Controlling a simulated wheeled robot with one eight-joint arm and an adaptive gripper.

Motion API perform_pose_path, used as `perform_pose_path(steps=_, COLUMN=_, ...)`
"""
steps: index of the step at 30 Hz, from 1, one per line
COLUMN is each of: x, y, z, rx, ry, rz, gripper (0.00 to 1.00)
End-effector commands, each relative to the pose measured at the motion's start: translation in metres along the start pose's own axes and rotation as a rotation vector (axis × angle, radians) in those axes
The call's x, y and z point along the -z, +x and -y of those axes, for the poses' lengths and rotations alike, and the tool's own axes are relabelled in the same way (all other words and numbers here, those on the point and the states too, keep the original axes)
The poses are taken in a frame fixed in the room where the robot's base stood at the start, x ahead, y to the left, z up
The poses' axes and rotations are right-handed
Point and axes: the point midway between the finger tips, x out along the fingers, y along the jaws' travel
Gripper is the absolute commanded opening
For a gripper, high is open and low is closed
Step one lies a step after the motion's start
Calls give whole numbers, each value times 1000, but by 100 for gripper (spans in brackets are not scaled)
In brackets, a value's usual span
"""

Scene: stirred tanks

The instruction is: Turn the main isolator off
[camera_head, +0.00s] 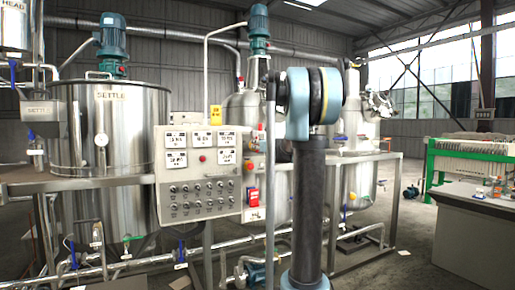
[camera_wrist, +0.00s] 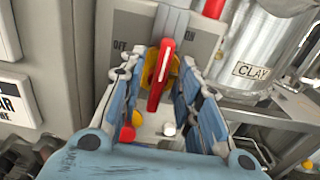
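The main isolator is a grey box (camera_wrist: 134,32) with a red handle (camera_wrist: 160,75) over a yellow plate (camera_wrist: 151,66) in the wrist view. The handle stands nearly upright in the picture, its top leaning slightly right. "OFF" is printed to its left; the lettering at the upper right is partly hidden. My gripper (camera_wrist: 157,75) is open, with one blue finger on each side of the handle. Gaps show between handle and fingers, and I cannot make out any contact. In the head view my arm hides the gripper, and I cannot pick out the handle surely.
The control panel (camera_head: 197,178) with dials and knobs stands left of my arm. A steel tank (camera_head: 119,140) is behind it. A tank labelled "CLAY" (camera_wrist: 262,55) is close on the right in the wrist view. A grey bench (camera_head: 475,235) stands at the right.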

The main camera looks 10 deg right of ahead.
Motion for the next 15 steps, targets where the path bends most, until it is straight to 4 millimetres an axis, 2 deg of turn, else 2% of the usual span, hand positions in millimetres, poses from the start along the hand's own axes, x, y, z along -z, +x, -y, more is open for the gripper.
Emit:
perform_pose_path(steps=4, x=0, y=0, z=0, rx=0, ry=0, rz=0, gripper=31)
perform_pose_path(steps=8, x=0, y=0, z=0, rx=0, ry=0, rz=0, gripper=1)
perform_pose_path(steps=12, x=0, y=2, z=-5, rx=-1, ry=0, rz=0, gripper=0)
perform_pose_path(steps=15, x=0, y=0, z=-1, rx=-1, ry=-4, rz=0, gripper=0)
